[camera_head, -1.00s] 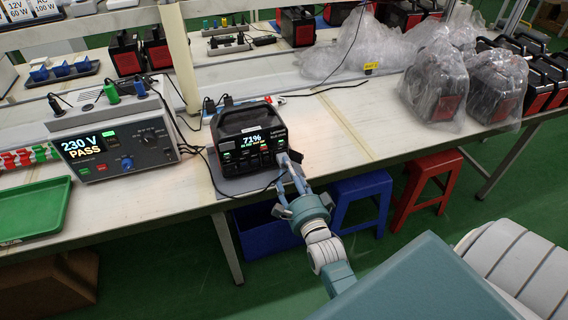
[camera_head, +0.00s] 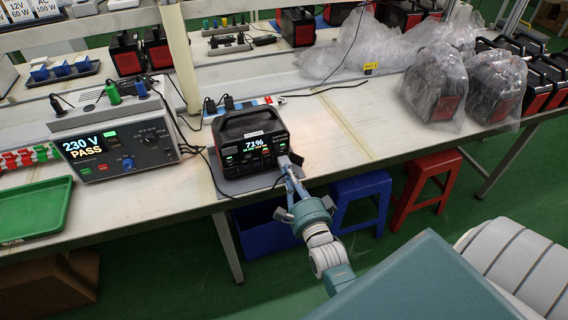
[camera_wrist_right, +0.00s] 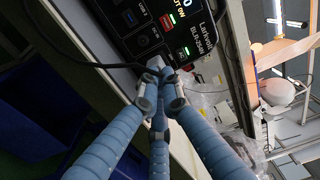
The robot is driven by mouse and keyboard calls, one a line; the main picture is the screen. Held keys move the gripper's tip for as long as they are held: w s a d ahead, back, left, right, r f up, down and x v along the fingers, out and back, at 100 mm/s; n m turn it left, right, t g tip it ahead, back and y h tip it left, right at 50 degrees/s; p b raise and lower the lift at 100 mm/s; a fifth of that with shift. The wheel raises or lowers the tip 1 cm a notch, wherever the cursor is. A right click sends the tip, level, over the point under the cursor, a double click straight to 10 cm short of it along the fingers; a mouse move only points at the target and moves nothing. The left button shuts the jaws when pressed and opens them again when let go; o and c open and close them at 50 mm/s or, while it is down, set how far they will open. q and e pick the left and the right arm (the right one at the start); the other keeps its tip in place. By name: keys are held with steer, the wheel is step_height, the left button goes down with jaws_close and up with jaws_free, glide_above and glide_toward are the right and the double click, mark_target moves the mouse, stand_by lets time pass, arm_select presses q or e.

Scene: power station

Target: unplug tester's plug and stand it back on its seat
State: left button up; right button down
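The tester (camera_head: 118,140) is a grey box at the left of the bench; its screen reads 230 V PASS. Black, green and blue plugs stand on its top. A black power station (camera_head: 250,140) showing 71% stands to its right. My right gripper (camera_head: 286,165) is at the station's lower right front. In the right wrist view, its blue fingers (camera_wrist_right: 161,88) close around a small grey plug (camera_wrist_right: 155,63) against the station's front panel (camera_wrist_right: 170,30). The fingers hide most of the plug, so whether it is fully seated cannot be told. My left gripper is not in view.
A black cable (camera_wrist_right: 95,65) crosses near the fingers in the right wrist view. A green tray (camera_head: 35,210) lies at the bench's left. Bagged power stations (camera_head: 437,85) stand at the right. Blue (camera_head: 362,188) and red (camera_head: 428,175) stools are below the bench edge.

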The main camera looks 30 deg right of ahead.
steer(key=shift+s+d+f, duration=0.1)
steer(key=shift+f, duration=0.1)
steer(key=shift+s+a+p, duration=0.25)
steer(key=shift+s+p, duration=0.1)
steer(key=shift+s, duration=0.2)
stand_by(0.5)
steer(key=c, duration=1.9)
jaws_free()
steer(key=v, duration=1.2)
